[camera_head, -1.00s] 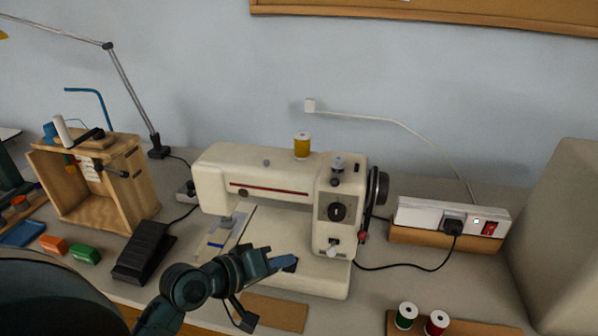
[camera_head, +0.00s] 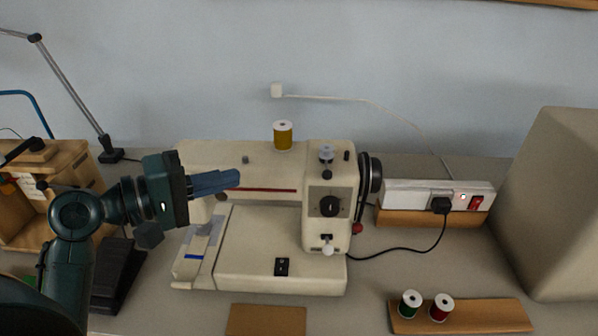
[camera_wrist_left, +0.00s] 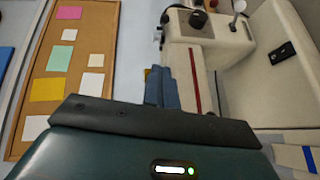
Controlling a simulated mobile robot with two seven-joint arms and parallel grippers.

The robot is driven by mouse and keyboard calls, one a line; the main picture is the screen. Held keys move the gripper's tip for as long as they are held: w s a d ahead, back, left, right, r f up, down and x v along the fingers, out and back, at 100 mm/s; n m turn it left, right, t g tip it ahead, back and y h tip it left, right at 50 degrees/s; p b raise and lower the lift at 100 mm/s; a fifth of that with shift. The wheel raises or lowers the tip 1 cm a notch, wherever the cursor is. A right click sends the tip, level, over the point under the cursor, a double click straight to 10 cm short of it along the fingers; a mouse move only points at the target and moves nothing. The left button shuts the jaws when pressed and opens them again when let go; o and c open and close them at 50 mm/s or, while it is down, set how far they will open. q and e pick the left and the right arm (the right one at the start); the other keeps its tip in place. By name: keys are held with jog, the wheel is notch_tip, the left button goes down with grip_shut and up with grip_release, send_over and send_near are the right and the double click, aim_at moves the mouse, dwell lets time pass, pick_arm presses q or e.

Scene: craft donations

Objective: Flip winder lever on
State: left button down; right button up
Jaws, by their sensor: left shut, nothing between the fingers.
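A cream sewing machine (camera_head: 235,250) with a red stripe stands on the table in the head view. On top of its right end are a small grey winder spindle (camera_head: 326,153) and a small dark peg (camera_head: 346,156); I cannot tell surely which part is the winder lever. My left gripper (camera_head: 237,179) is shut and empty, its blue fingers pointing right in front of the machine's upper arm, left of the winder. In the left wrist view the shut fingers (camera_wrist_left: 162,82) show beside the machine's red stripe (camera_wrist_left: 195,82). My right gripper is not in view.
A yellow thread spool (camera_head: 283,137) stands on the machine's top. A power strip (camera_head: 410,193) with a red switch lies to the right. Green and red spools (camera_head: 424,306) stand on a wooden strip at front right. A black pedal (camera_head: 118,275) lies left.

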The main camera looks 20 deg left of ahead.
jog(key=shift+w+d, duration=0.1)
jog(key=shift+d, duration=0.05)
pick_arm(q)
jog(key=s+d+p+x, duration=0.1)
jog(key=d+p+x, duration=0.1)
jog(key=x, duration=1.1)
jog(key=shift+s+f, duration=0.25)
jog(key=shift+s, duration=0.2)
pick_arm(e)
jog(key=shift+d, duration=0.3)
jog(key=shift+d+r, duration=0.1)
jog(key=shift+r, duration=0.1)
